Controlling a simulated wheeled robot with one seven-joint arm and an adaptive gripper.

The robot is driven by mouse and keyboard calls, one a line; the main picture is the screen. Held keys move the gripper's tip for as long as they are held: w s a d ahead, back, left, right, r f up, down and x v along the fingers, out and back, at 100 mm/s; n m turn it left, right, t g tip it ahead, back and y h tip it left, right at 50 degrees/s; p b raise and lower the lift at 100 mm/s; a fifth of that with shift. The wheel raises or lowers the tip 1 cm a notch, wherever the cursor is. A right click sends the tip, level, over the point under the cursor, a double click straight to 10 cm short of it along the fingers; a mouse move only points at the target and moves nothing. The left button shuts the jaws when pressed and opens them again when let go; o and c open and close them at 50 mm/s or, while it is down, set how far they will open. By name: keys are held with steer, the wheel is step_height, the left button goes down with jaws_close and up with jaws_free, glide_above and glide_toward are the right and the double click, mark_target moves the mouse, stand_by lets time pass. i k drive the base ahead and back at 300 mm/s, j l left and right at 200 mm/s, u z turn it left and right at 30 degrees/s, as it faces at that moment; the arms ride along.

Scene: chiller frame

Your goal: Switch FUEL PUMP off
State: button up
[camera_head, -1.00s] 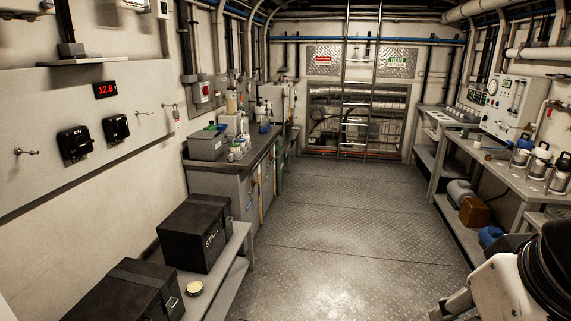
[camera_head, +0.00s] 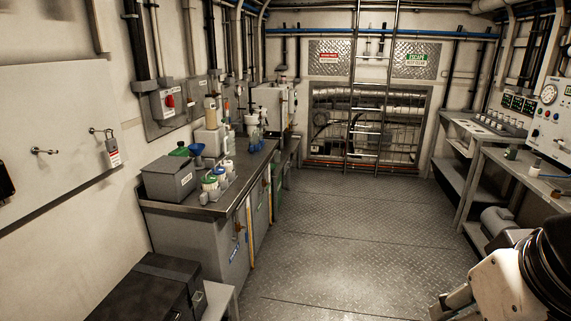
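No label reading FUEL PUMP can be made out. A grey box with a red switch (camera_head: 169,101) is on the left wall above the workbench; its lettering is too small to read. A sloped console with a row of small controls (camera_head: 492,124) and lit green displays (camera_head: 517,103) is at the back right. A white panel with a round gauge and small coloured buttons (camera_head: 551,116) is at the right edge, partly cut off. My arm shows at the lower right, but my gripper's fingertips are not visible.
The metal floor (camera_head: 350,225) is clear down the middle to the ladder (camera_head: 372,90) at the back. A workbench (camera_head: 215,207) with bottles stands left. A black case (camera_head: 150,290) is at the lower left. A shelved bench (camera_head: 525,172) lines the right side.

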mark_target(169, 101)
steer(key=i, duration=1.9)
steer(key=i+u, duration=0.1)
steer(key=i, duration=0.75)
steer(key=i+l+u, duration=0.1)
steer(key=i, duration=0.75)
steer(key=i+l+u, duration=0.1)
steer(key=u, duration=1.25)
